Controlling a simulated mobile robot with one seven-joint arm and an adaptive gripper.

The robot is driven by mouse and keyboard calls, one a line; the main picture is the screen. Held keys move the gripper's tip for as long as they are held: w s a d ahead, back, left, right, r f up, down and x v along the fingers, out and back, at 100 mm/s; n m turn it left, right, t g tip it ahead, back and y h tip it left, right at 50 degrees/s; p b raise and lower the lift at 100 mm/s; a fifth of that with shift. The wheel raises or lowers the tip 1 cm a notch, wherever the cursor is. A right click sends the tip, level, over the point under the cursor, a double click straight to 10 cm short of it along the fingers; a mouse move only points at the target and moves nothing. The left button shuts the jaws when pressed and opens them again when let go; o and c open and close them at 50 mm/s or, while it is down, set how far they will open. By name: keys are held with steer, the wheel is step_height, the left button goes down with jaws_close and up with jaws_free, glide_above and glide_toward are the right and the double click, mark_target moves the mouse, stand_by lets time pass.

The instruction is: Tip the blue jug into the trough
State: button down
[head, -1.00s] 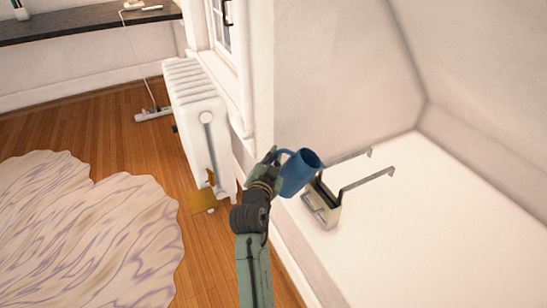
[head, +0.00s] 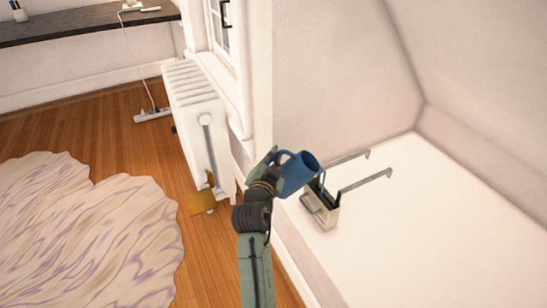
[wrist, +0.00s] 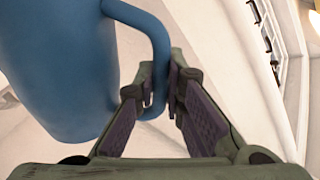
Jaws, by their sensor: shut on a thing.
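The blue jug (head: 297,173) is held in the air, tilted with its open mouth toward the right. It also fills the left of the wrist view (wrist: 55,65). My gripper (head: 276,163) is shut on the jug's handle; the wrist view shows the fingertips (wrist: 160,88) on either side of the handle (wrist: 160,50). The trough (head: 322,214), a narrow pale box with a dark inside and two long metal hooked arms, is just below and right of the jug.
A pale ledge (head: 420,235) lies to the right below the sloped ceiling. A marbled rug (head: 85,235) covers the wooden floor.

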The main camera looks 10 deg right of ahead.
mark_target(289, 152)
steer(key=shift+s+d+r+m+y+p, duration=0.15)
steer(key=shift+d+r+m+p, duration=0.2)
steer(key=shift+r+m+p, duration=0.2)
steer(key=shift+d+r+m+y+p, duration=0.15)
steer(key=shift+d+r+m+p, duration=0.2)
steer(key=shift+r+m+p, duration=0.15)
stand_by(0.7)
steer(key=shift+s+d+r+m+p, duration=0.15)
steer(key=shift+d+r+m+p, duration=0.3)
steer(key=shift+d+m+p, duration=0.25)
stand_by(0.6)
steer(key=shift+s+d+r+m+y+p, duration=0.1)
steer(key=shift+d+r+m+y+p, duration=0.4)
steer(key=shift+d+r+m+p, duration=0.3)
stand_by(0.9)
steer(key=shift+s+d+r+m+p, duration=0.15)
steer(key=shift+d+r+m+p, duration=0.55)
steer(key=shift+d+p, duration=0.25)
stand_by(1.0)
steer(key=shift+a, duration=0.1)
